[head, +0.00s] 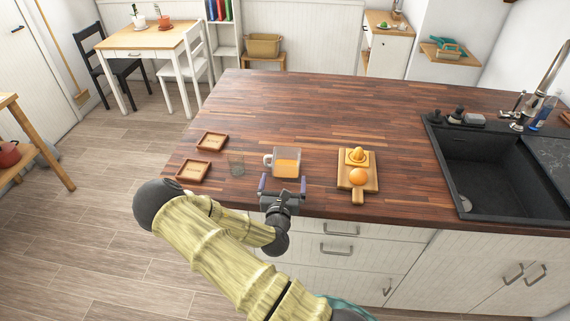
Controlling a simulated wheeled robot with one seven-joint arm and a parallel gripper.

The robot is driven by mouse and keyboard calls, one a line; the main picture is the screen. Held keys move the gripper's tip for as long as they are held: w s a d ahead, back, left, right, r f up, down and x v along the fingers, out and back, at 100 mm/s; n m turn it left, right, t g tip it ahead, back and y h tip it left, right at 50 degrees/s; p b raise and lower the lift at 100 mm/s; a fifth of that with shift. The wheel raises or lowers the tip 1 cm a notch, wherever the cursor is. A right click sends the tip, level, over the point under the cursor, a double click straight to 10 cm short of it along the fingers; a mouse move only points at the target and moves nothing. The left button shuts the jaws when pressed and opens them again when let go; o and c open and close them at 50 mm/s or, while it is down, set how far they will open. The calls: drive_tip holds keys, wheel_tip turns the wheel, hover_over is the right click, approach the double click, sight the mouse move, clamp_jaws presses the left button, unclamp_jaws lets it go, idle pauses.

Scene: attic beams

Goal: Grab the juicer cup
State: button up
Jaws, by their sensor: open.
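The juicer cup (287,163) is a clear, squarish cup with a handle on its left side and orange juice in its lower part. It stands upright on the dark wood counter (330,105) near the front edge. My gripper (282,183) is open just in front of the cup, with one finger to the left and one to the right. The fingers overlap the cup's lower edge in the picture; I cannot tell whether they touch it.
An empty glass (236,164) stands left of the cup, with two small wooden trays (193,170) further left. A black sink (500,165) is far right. The counter behind is clear.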

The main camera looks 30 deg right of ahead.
sight(285, 169)
drive_tip(key=p+x, duration=0.1)
drive_tip(key=x, duration=0.4)
drive_tip(key=shift+w+d, duration=0.2)
drive_tip(key=shift+w, duration=0.1)
drive_tip(key=c, duration=1)
drive_tip(key=shift+o, duration=0.2)
drive_tip(key=shift+r, duration=0.15)
drive_tip(key=shift+r+b, duration=0.4)
drive_tip(key=shift+r, duration=4.45)
